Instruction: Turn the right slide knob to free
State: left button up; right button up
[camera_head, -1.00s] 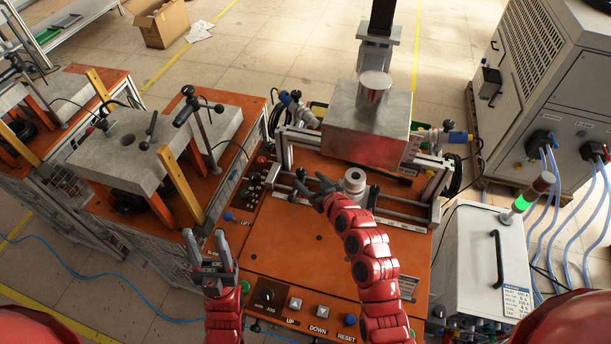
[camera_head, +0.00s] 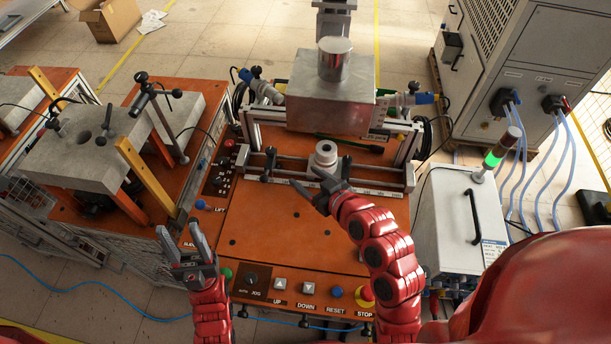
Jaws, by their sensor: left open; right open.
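The orange induction heater table (camera_head: 265,225) fills the middle of the head view. A slide rail crosses it in front of the metal block, with a black left knob (camera_head: 270,160) and a black right knob (camera_head: 346,166). My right gripper (camera_head: 303,177) is open and empty over the table, in front of the round metal piece (camera_head: 326,153). Its fingers point left, and its base is close to the right knob; I cannot tell whether they touch. The knob's lower part is hidden. My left gripper (camera_head: 180,228) is open and empty by the table's left front corner.
The large metal block (camera_head: 331,102) stands behind the slide. A front button panel (camera_head: 295,288) includes a red stop button (camera_head: 366,293). A white box with a signal light (camera_head: 458,222) stands on the right. A second heater table (camera_head: 82,185) stands on the left.

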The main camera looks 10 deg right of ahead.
aim_at(346, 159)
jog(key=k+l, duration=0.65)
jog(key=k, duration=0.25)
